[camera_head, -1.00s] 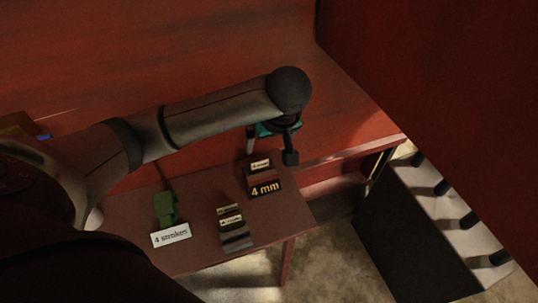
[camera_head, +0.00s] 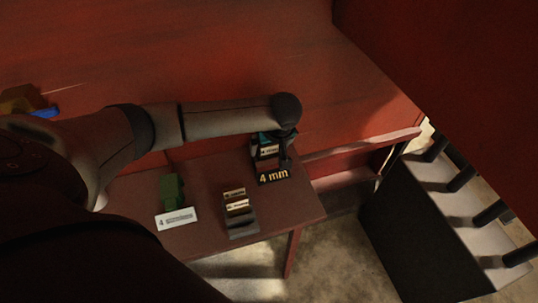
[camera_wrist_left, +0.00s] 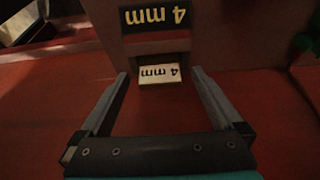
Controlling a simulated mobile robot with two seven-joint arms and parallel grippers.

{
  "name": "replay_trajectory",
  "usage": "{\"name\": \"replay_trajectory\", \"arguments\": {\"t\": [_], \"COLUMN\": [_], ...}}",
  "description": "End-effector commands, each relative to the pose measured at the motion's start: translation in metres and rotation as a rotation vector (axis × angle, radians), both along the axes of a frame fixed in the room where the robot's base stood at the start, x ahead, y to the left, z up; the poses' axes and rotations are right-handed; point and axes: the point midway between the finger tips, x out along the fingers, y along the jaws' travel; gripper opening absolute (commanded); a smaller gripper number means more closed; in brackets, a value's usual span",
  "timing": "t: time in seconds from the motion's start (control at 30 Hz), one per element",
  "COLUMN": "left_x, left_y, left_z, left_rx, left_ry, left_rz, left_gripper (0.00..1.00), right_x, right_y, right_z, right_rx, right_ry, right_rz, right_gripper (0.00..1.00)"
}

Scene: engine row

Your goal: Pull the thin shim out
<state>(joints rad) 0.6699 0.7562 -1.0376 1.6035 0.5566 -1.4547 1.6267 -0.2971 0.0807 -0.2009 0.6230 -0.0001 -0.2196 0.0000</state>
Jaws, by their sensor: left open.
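A cream tag reading "4 mm" (camera_wrist_left: 160,76) sticks out from a dark block under a black plate reading "4 mm" (camera_wrist_left: 156,18). I cannot tell from the tag whether it is on the thin shim; any shim body is hidden. In the head view the black plate (camera_head: 273,177) is at the table's back right, with the cream tag (camera_head: 268,151) above it. My left gripper (camera_wrist_left: 160,73) is open and empty, with its fingertips on either side of the cream tag, apart from it. The gripper also shows in the head view (camera_head: 273,148). My right gripper is not in view.
A dark holder (camera_head: 241,228) with cream-tagged pieces stands near the table's front edge. A green block (camera_head: 172,188) with a white card (camera_head: 177,219) is left of it. A dark cabinet (camera_head: 408,228) with black pegs stands right. A red wall is behind.

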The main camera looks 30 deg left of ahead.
Motion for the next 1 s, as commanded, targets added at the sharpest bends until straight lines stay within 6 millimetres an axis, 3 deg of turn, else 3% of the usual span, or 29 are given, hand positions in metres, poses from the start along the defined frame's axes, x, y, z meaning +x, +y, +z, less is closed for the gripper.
{"name": "replay_trajectory", "arguments": {"t": [0.33, 1.0], "left_x": [0.0023, 0.0021], "left_y": [0.0022, 0.0022], "left_z": [-0.0087, -0.0086], "left_rx": [0.000, 0.000], "left_ry": [0.000, 0.000], "left_rz": [-0.002, -0.001], "left_gripper": [1.00, 0.25], "right_x": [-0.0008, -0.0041], "right_y": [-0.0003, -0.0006], "right_z": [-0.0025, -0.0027], "right_rx": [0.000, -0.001], "right_ry": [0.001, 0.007], "right_rz": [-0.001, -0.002], "right_gripper": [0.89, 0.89]}}
